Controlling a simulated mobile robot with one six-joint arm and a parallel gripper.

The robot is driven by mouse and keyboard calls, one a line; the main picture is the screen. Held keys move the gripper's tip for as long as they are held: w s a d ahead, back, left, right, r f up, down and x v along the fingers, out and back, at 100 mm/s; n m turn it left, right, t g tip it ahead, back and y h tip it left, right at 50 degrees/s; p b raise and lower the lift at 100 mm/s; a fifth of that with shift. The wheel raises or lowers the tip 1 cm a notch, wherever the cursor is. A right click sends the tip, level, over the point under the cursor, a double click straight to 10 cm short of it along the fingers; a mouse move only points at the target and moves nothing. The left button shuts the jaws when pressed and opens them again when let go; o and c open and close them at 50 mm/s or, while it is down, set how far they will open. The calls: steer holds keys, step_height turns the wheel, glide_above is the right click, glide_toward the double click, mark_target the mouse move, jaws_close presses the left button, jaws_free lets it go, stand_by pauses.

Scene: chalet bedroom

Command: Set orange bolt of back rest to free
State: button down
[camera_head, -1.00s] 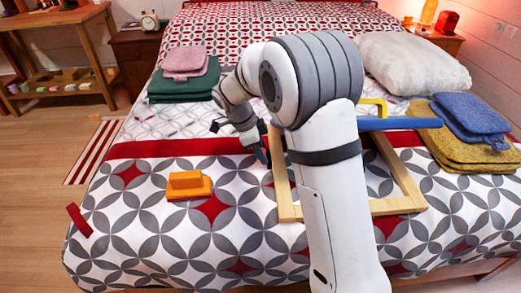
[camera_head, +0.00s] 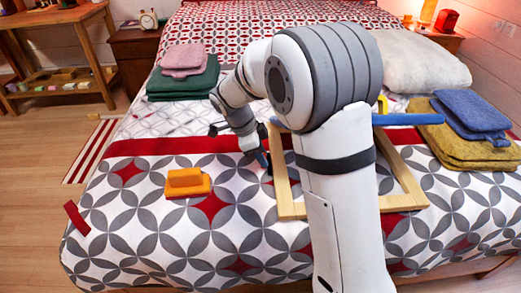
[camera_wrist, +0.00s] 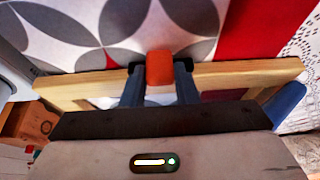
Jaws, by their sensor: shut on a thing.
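The back rest is a pale wooden frame (camera_head: 408,178) with a blue bar (camera_head: 408,119) across its far side, lying on the bed. The orange bolt (camera_wrist: 160,70) shows in the wrist view at that rail, between my two dark fingers. My gripper (camera_wrist: 160,88) is shut on the bolt. In the head view my gripper (camera_head: 264,160) is at the frame's left side, and the bolt cannot be made out there. My arm hides the middle of the frame.
An orange block on a flat base (camera_head: 187,183) sits on the bed left of the frame. Folded blue and mustard cloths (camera_head: 468,150) lie close to its right. Green and pink folded cloths (camera_head: 185,75) and a white pillow (camera_head: 415,62) lie farther back.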

steer(key=shift+s, duration=1.1)
steer(key=c, duration=1.1)
jaws_free()
steer(key=p+v, duration=0.2)
steer(key=v, duration=0.5)
steer(key=shift+a+r, duration=0.2)
steer(key=shift+r, duration=0.15)
